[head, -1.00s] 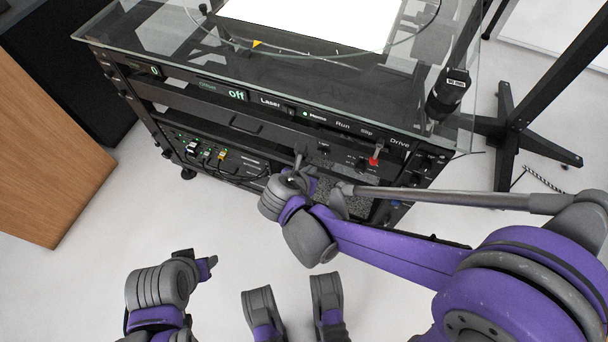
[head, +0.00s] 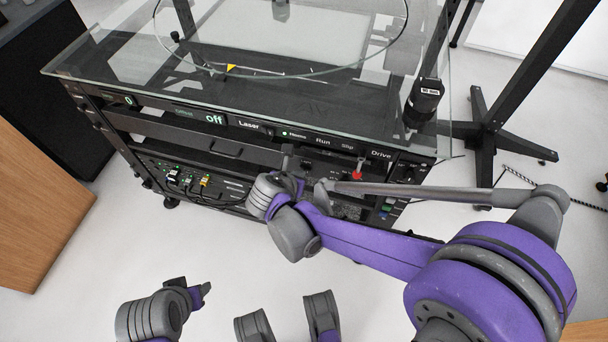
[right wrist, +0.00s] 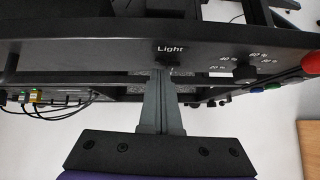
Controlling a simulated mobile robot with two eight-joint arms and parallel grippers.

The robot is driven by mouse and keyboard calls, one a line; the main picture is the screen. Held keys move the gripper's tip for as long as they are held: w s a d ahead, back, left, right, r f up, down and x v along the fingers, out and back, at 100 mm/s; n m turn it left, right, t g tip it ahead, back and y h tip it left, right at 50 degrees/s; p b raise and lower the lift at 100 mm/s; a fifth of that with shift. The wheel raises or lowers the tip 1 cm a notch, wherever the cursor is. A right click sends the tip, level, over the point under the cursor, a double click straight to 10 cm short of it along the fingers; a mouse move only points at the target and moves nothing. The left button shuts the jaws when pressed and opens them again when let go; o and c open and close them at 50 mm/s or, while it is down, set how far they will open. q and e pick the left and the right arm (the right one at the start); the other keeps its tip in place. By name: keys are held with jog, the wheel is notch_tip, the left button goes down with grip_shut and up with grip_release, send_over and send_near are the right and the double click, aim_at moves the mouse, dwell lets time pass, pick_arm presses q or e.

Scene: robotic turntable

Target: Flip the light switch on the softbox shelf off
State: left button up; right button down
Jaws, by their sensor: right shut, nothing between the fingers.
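The black rack (head: 232,135) has a front panel under a glass top. In the right wrist view, the "Light" label (right wrist: 169,48) is on the panel. The light switch (right wrist: 160,66) is just below it, mostly hidden by my fingertips. My right gripper (right wrist: 158,76) is shut and empty, its tips at the switch; I cannot tell if they touch. In the head view, my right gripper (head: 287,162) reaches the panel's lower edge. The softbox panel (head: 300,42) under the glass looks grey and unlit. My left gripper (head: 205,290) is low at left, away from the rack; its jaws are unclear.
A red knob (head: 357,175) and a dial with percent marks (right wrist: 245,73) sit right of the switch. Cables (head: 205,181) hang lower left. A black cylinder (head: 424,102) stands at the glass's right corner. A black stand (head: 490,130) is on the right.

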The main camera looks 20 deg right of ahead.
jog(key=shift+s+d, duration=0.15)
jog(key=shift+d, duration=0.15)
pick_arm(q)
jog(key=shift+r, duration=0.1)
pick_arm(e)
jog(key=shift+s+d, duration=0.4)
jog(key=shift+d, duration=0.05)
pick_arm(q)
jog(key=shift+s, duration=0.1)
